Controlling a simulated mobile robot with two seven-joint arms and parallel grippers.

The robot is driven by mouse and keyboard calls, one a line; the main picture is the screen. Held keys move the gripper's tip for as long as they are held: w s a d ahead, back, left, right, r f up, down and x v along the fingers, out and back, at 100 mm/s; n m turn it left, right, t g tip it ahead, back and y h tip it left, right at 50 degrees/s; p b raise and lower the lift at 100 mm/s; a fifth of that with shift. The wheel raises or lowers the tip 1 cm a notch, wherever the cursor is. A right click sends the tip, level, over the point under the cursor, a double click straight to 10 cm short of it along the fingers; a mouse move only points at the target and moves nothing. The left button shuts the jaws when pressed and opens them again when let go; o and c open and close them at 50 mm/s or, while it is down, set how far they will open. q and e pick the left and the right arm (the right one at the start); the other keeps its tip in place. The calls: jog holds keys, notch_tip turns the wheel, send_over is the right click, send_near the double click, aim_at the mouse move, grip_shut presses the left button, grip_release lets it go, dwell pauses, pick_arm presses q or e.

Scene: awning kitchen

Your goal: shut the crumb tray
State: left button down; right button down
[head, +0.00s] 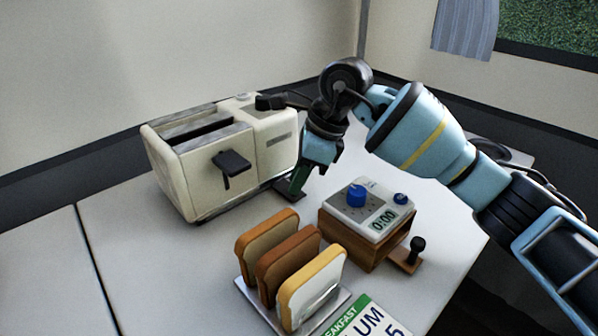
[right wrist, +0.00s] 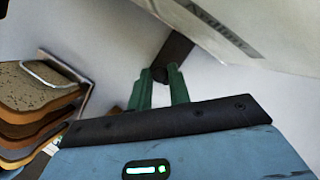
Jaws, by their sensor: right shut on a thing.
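The cream toaster (head: 180,172) stands at the back left of the counter, with a dark lever on its front. Its dark crumb tray (head: 288,194) sticks out low at the toaster's right end. My right gripper (head: 297,188) reaches down there with its green fingers, close beside the toaster. In the right wrist view the green fingers (right wrist: 159,76) are shut on the dark end of the tray (right wrist: 175,51), below the toaster's pale side (right wrist: 215,30). The fingers partly hide the tray's end. My left gripper is not in view.
A timer box (head: 367,212) with blue knobs and a wooden base stands right of the gripper. A rack of toast slices (head: 290,270) and a green-and-white breakfast packet (head: 362,318) are in front. The counter (head: 140,270) is clear at the front left.

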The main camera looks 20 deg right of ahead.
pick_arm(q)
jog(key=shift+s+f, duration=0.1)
pick_arm(e)
jog(key=shift+w+r, duration=0.1)
jog(key=shift+w, duration=0.05)
jog(key=c, duration=1.3)
grip_release()
jog(key=shift+a, duration=0.1)
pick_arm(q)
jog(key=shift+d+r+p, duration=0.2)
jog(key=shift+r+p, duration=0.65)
pick_arm(e)
jog(key=shift+v, duration=3.85)
